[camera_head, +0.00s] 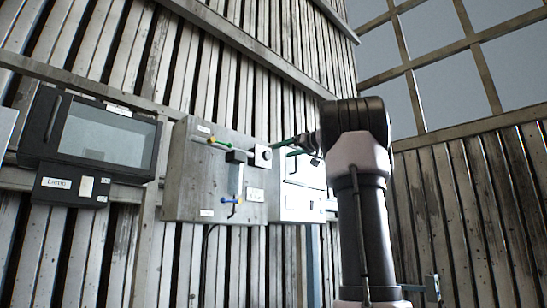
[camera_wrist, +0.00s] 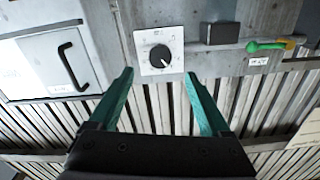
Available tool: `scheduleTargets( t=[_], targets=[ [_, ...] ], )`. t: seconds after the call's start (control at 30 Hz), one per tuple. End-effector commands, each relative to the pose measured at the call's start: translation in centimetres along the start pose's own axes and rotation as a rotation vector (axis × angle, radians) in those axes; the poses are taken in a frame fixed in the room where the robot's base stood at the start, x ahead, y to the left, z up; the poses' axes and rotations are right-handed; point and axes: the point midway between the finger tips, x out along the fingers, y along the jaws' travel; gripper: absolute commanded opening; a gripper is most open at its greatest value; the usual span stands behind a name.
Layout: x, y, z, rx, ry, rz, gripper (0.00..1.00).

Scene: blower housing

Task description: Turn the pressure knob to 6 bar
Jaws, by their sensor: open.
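The pressure knob (camera_wrist: 160,55) is a round black dial on a white square plate, with a white pointer line toward the lower right in the wrist view. The scale marks are too small to read. In the head view the knob plate (camera_head: 262,156) is at the upper right of a grey panel. My gripper (camera_wrist: 158,75) has two green fingers spread apart with nothing between them. In the wrist view the tips are below the knob, one on each side, and appear apart from it. In the head view my gripper (camera_head: 284,149) is just right of the plate.
The grey panel (camera_head: 185,190) also carries a green-handled valve (camera_head: 218,142), a black block (camera_head: 236,156) and a blue-handled valve (camera_head: 231,201). A white cabinet with a black handle (camera_wrist: 72,66) adjoins the knob. A dark-framed window box (camera_head: 105,135) hangs at left.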

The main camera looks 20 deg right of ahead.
Motion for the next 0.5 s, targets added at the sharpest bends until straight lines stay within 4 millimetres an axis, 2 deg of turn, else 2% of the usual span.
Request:
scheduleTargets(
  t=[0.23, 0.4, 0.5],
  targets=[
    [5.0, 0.0, 0.1, 0.003, -0.002, -0.004, 0.82],
    [7.3, 0.0, 0.1, 0.002, -0.003, -0.002, 0.82],
    [8.0, -0.1, 0.1, 0.002, -0.002, -0.001, 0.82]
  ],
)
